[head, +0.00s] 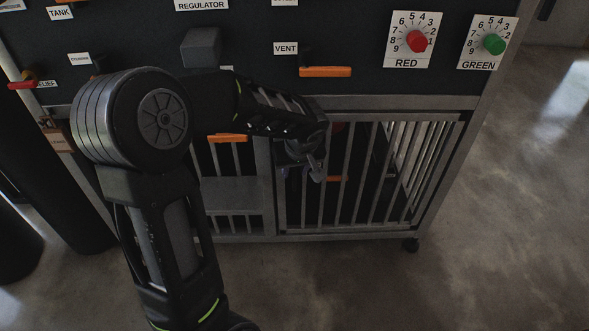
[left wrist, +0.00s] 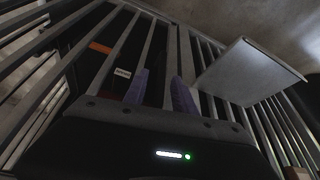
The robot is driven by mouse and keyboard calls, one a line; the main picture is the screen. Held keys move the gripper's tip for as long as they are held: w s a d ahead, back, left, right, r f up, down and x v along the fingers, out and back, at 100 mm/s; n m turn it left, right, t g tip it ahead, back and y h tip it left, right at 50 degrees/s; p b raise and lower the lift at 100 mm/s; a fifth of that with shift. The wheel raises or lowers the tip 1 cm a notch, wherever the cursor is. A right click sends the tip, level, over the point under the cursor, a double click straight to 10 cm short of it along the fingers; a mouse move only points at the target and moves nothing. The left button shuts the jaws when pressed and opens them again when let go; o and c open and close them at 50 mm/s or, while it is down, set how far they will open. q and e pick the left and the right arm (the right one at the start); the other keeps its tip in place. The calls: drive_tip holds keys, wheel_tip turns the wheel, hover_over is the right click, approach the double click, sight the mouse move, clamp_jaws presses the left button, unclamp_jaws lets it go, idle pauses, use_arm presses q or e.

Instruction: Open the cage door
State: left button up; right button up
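The cage door (head: 347,180), a grey barred panel, fills the right part of the cage front under the dark control panel. It looks in line with the cage front. My left gripper (head: 305,170) is at the door's left side, by the upright between the two cage sections. In the left wrist view its two purple fingers (left wrist: 160,92) stand apart, with a grey bar (left wrist: 171,60) running down between them. I cannot tell whether they touch the bar. The gripper and forearm hide the door's upper left corner and any latch there. My right gripper is not in view.
Above are a red knob (head: 417,41), a green knob (head: 494,44) and an orange vent handle (head: 325,72). A flat grey plate (head: 230,194) sits left of the door. A caster (head: 411,244) stands under the right corner. The floor (head: 510,210) in front and right is clear.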

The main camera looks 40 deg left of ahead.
use_arm(q)
clamp_jaws()
idle(1.2)
